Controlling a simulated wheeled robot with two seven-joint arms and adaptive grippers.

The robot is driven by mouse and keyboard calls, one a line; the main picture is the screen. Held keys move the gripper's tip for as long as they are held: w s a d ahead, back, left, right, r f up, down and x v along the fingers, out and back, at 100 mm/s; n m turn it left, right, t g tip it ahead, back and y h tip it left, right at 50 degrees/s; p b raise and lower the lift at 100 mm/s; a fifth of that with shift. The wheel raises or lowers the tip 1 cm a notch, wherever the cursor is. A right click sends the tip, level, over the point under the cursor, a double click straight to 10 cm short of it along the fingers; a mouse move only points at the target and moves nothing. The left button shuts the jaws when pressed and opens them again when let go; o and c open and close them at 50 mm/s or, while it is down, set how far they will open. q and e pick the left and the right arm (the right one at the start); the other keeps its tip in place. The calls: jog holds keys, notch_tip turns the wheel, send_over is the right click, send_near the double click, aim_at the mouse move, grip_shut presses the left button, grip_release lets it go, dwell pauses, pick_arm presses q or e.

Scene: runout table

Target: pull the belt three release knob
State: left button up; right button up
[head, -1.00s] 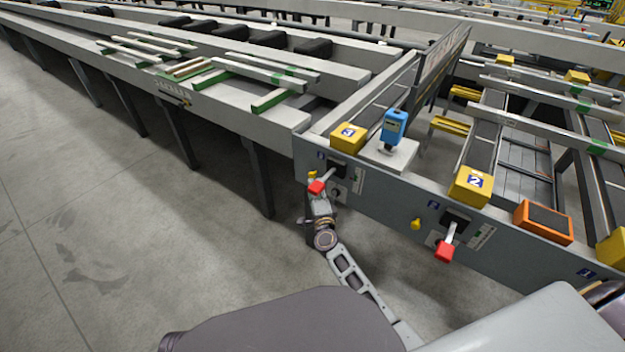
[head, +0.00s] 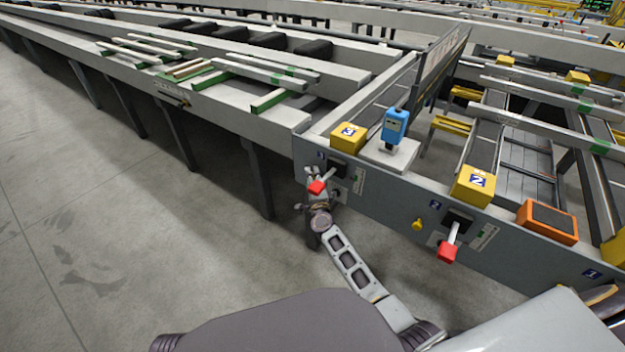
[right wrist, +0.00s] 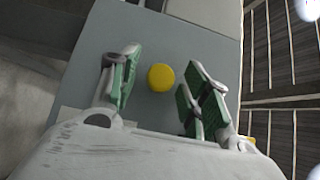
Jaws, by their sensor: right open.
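The belt three release knob is a round yellow knob (right wrist: 161,77) on the grey front panel (right wrist: 140,40) in the right wrist view. In the head view it is hidden behind my right gripper. My right gripper (head: 316,174) is at the panel below the yellow box marked 3 (head: 348,137). In the right wrist view its green-padded fingers (right wrist: 157,92) are open, one on each side of the knob, with gaps between. I cannot tell how deep the knob sits between them. My left gripper is out of view.
A red-handled lever (head: 318,187) is close beside my right gripper. To the right are another yellow knob (head: 417,225) and red-handled lever (head: 448,250), under the yellow box marked 2 (head: 474,186). The floor (head: 130,240) at left is clear.

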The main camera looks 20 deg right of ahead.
jog(key=shift+c, duration=0.4)
grip_shut()
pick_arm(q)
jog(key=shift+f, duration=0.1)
pick_arm(e)
jog(key=shift+s+a+f+p, duration=0.15)
jog(key=shift+s+a+p, duration=0.25)
jog(key=shift+s+a, duration=0.25)
jog(key=shift+o, duration=0.3)
grip_release()
jog(key=shift+a, duration=0.15)
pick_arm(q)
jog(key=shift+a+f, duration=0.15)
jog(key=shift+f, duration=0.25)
